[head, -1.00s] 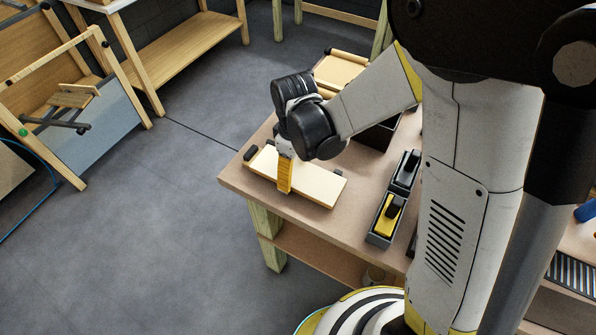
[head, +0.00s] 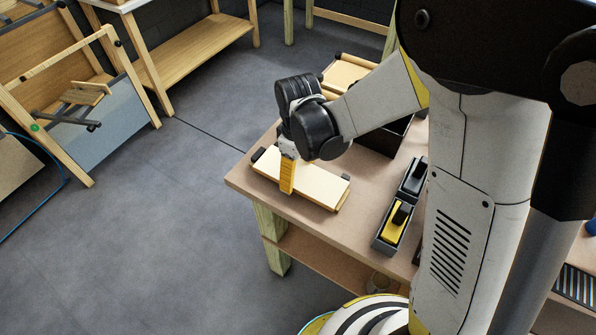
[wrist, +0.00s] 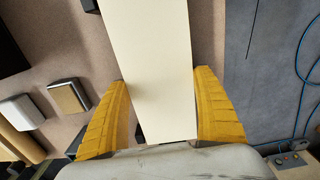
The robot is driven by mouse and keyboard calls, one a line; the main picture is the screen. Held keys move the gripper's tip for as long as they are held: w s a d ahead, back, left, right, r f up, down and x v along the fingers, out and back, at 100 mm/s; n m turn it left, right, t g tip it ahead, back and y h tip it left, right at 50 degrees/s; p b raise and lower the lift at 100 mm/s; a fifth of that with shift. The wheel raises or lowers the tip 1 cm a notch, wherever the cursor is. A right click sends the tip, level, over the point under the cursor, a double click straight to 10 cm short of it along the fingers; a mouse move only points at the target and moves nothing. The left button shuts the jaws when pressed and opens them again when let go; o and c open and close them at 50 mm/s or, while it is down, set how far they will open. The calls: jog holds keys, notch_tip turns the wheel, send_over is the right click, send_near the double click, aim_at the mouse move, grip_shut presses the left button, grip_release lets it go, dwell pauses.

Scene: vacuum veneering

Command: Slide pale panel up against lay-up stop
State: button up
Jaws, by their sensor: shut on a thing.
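The pale panel (head: 315,181) is a flat cream board lying on the brown bench near its front left corner. My gripper (head: 287,178) has its yellow fingers closed across the panel, nearer its left end. In the wrist view the panel (wrist: 155,60) runs between both fingers (wrist: 165,112). Two small dark blocks, seemingly the lay-up stop, stand along the panel's back edge: one at its left end (head: 257,153) and one towards its right end (head: 345,177). The latter (wrist: 88,5) looks very close to the panel in the wrist view; I cannot tell whether they touch.
The bench edge (head: 280,197) drops to grey floor in front of the panel. A pale tray (head: 343,72) lies behind my arm.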

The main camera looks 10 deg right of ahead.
jog(key=shift+w+a, duration=0.15)
dwell(0.3)
jog(key=o, duration=1.2)
jog(key=shift+o, duration=0.2)
